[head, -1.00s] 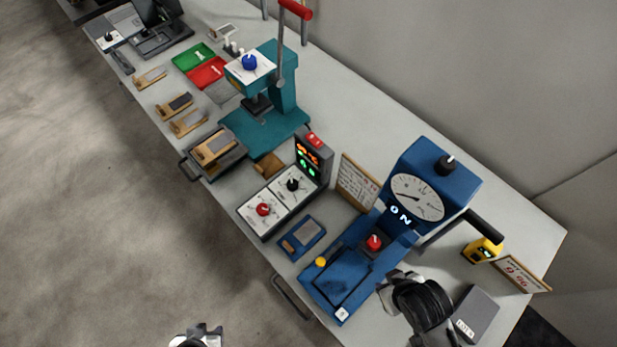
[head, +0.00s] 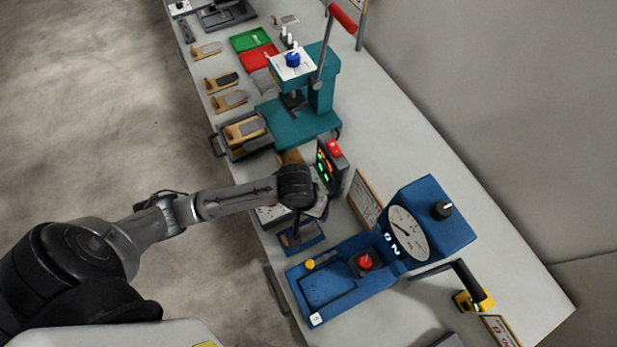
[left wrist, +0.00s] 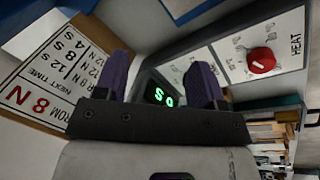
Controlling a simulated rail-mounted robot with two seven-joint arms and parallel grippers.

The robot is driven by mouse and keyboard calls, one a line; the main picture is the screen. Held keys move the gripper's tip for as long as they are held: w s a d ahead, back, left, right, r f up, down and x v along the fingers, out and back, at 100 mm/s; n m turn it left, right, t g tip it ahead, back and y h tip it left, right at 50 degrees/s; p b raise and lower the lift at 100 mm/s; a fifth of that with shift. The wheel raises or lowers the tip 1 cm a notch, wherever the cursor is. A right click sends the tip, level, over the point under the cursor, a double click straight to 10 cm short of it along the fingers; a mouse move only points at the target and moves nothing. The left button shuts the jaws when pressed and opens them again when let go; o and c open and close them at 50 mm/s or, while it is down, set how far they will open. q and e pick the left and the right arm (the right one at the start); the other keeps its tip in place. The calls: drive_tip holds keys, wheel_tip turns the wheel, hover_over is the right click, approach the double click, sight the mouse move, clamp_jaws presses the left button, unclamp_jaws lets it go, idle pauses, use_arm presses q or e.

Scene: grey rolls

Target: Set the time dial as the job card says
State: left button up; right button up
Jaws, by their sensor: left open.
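The control box (head: 334,168) with lit red and green readouts stands mid-bench. There, my open left fingers (left wrist: 160,80) frame a green readout (left wrist: 160,96). The red heat dial (left wrist: 261,60) is at right. The job card (left wrist: 42,92) at left lists values in seconds and "FROM 8 N". My right gripper is out of view.
A blue press (head: 335,285) with a gauge and red knob stands right of the box. A teal press (head: 300,124) and a loaded tray (head: 245,138) are beyond it. A blue fixture (head: 300,240) lies under my left forearm's end.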

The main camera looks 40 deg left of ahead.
use_arm(q)
drive_tip(key=w+a+r+n+g+y+p, duration=0.1)
drive_tip(key=w+a+r+n+g+y, duration=0.1)
drive_tip(key=w+a+r+n, duration=0.6)
drive_tip(key=shift+m, duration=0.5)
drive_tip(key=f, duration=0.4)
drive_tip(key=f+b, duration=0.1)
drive_tip(key=f, duration=0.4)
drive_tip(key=a+f, duration=0.1)
drive_tip(key=f, duration=0.3)
drive_tip(key=shift+s+f, duration=0.2)
drive_tip(key=shift+s, duration=0.15)
drive_tip(key=shift+f+b, duration=0.35)
drive_tip(key=shift+f, duration=0.7)
